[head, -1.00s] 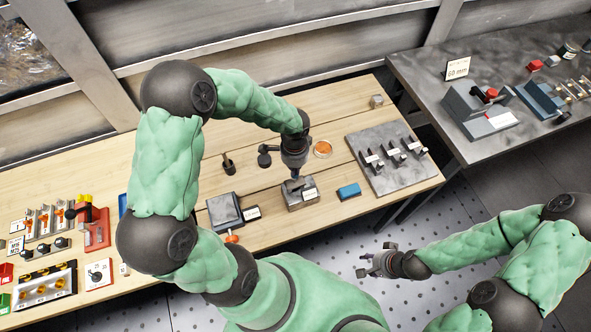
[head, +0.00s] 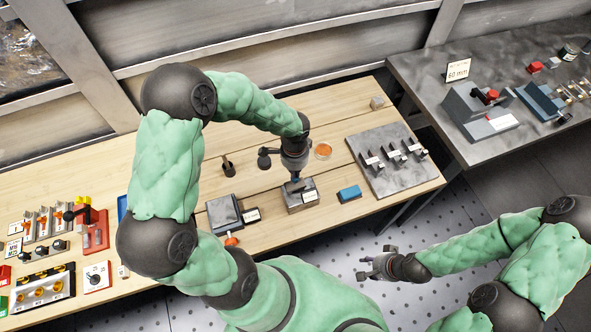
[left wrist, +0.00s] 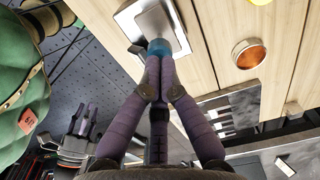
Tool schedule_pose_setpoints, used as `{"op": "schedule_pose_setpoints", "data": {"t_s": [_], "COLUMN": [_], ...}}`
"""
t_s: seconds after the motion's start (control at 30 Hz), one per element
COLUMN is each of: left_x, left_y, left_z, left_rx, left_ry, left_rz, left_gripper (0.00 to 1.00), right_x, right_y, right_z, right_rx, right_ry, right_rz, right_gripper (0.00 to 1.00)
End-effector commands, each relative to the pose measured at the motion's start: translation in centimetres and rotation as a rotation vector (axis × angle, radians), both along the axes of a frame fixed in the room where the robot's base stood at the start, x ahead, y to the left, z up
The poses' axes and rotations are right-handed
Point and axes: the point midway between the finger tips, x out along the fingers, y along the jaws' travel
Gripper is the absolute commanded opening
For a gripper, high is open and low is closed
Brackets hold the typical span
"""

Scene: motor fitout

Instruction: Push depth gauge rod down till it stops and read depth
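The depth gauge appears to be the small grey metal block (head: 301,199) with a white label on the wooden bench. Its top face also shows in the left wrist view (left wrist: 178,22). A short blue piece (left wrist: 159,46), seemingly the rod's top, stands at the block. My left gripper (head: 296,181) points down over the block, its fingertips together at the blue piece; the wrist view shows the fingers (left wrist: 155,75) closed. Contact is hard to tell, and the fingers hide part of the rod. The label is too small to read. My right gripper (head: 372,266) is open and empty beyond the bench's front edge.
A grey plate with dark forks (head: 388,160) is further right. An orange dish (head: 322,150) lies behind. A "60 mm" sign (head: 457,70) stands on the grey table.

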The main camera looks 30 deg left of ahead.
Motion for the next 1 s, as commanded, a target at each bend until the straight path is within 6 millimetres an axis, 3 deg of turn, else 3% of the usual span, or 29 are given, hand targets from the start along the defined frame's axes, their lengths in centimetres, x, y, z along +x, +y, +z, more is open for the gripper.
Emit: {"op": "schedule_pose_setpoints", "data": {"t_s": [0.8, 1.0], "left_x": [0.0, 0.0], "left_y": [0.0, 0.0], "left_z": [5.8, 6.0], "left_rx": [0.000, 0.000], "left_ry": [0.000, 0.000], "left_rz": [0.000, 0.000], "left_gripper": [0.00, 0.00], "right_x": [0.0, 0.0], "right_y": [0.0, 0.0], "right_z": [4.4, 4.5], "right_rx": [0.000, 0.000], "right_ry": [0.000, 0.000], "right_rz": [0.000, 0.000], "right_gripper": [0.40, 0.40]}}
